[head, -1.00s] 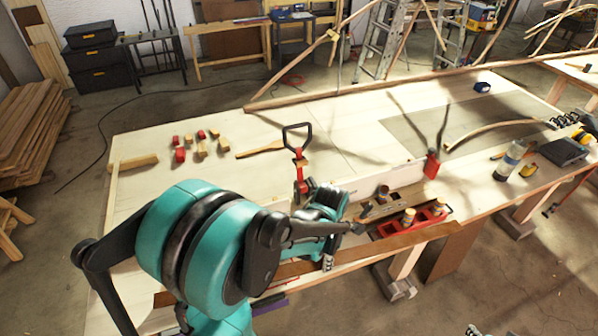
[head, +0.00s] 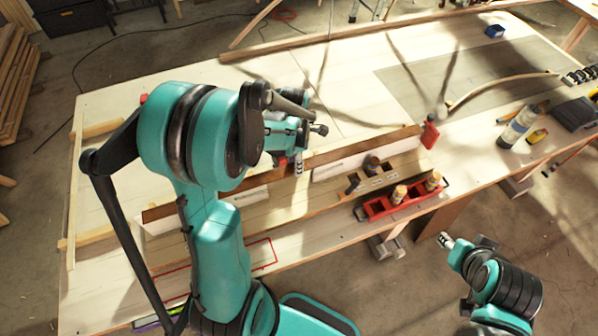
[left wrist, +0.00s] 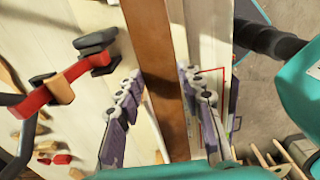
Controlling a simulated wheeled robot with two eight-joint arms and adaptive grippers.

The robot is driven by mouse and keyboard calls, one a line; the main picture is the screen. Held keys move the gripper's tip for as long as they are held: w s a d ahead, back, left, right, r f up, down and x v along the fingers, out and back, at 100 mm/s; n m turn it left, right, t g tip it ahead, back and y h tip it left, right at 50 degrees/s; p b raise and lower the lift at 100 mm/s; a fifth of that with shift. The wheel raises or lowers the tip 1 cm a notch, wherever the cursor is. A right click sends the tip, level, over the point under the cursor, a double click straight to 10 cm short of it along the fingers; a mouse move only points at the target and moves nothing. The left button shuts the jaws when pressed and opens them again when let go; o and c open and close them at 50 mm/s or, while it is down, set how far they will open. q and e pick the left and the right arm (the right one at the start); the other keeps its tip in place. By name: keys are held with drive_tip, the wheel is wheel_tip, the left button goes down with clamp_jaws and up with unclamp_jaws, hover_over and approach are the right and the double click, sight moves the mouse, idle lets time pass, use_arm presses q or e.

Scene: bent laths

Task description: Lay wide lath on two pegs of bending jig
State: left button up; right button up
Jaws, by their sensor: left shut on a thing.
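The wide lath (head: 352,149) is a long brown strip, held on edge and running diagonally above the bench. My left gripper (head: 303,150) is shut on it near its middle. In the left wrist view the lath (left wrist: 160,70) passes between the two purple-padded fingers (left wrist: 162,115). A wooden block with dark upright pieces (head: 385,178) stands just in front of the lath's right half; I cannot tell whether these are the jig's pegs. A pale bar (head: 335,168) lies below the lath. My right gripper (head: 446,240) is off the bench's front edge; its fingers are unclear.
A red clamp (head: 430,133) stands by the lath's right end. Another red clamp (left wrist: 60,85) shows beside my left gripper. The bench's back middle is clear.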

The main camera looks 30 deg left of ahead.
use_arm(q)
drive_tip(key=shift+w+a, duration=0.45)
drive_tip(key=shift+a, duration=0.1)
wheel_tip(320, 180, down, 12)
drive_tip(key=b, duration=0.9)
drive_tip(key=shift+d+f, duration=0.15)
drive_tip(key=shift+f, duration=0.05)
drive_tip(key=shift+s+f+b, duration=0.1)
drive_tip(key=shift+f+b, duration=0.35)
drive_tip(key=o, duration=1.5)
drive_tip(key=shift+r, duration=0.1)
drive_tip(key=shift+r+p, duration=1.95)
drive_tip(key=shift+r, duration=1)
